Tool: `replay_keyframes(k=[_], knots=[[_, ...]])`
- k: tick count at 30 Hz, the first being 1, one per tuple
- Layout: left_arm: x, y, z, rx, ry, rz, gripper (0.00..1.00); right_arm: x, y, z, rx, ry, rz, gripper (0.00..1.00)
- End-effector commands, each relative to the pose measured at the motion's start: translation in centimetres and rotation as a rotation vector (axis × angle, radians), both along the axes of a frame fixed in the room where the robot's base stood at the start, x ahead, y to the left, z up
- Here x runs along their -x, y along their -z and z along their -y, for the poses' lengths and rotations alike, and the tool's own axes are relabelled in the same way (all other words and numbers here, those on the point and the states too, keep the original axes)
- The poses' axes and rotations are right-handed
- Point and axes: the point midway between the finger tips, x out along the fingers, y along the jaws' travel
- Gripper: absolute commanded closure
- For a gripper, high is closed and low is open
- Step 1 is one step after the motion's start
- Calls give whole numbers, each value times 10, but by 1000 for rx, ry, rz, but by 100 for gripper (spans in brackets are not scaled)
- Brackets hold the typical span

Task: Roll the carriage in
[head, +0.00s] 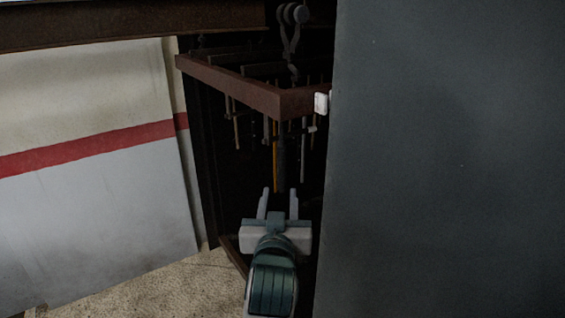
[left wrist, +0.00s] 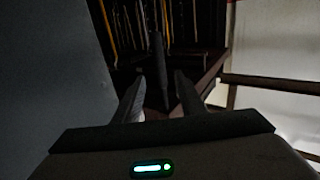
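The carriage (head: 228,82) is a rusty brown frame hung from a hook with rollers (head: 293,14) near the top of the head view. Several tools hang below it. A dark upright bar (head: 281,165) hangs from its near corner; it also shows in the left wrist view (left wrist: 160,62). My left gripper (head: 279,191) is below the frame, with its fingers apart. In the left wrist view the bar lies between and beyond the fingertips (left wrist: 160,82), and I see no grip on it. My right gripper is not in view.
A large grey panel (head: 450,160) fills the right side and hides part of the carriage. A small white block (head: 321,103) sits at its edge. A rusty overhead beam (head: 130,24) crosses the upper left. A white wall with a red stripe (head: 90,145) stands at left.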

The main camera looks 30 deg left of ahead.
Motion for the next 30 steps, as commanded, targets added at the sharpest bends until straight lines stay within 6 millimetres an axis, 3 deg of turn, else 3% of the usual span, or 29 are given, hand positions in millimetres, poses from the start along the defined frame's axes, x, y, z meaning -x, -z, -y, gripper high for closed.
replay_keyframes(k=[17, 19, 30], knots=[[-25, 4, -16, -2, -1, 3, 63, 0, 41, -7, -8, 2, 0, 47], [-35, -2, -21, -3, 0, -4, 63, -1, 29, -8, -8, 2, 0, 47], [-87, -3, -54, -3, -1, -4, 63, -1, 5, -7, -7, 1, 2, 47]])
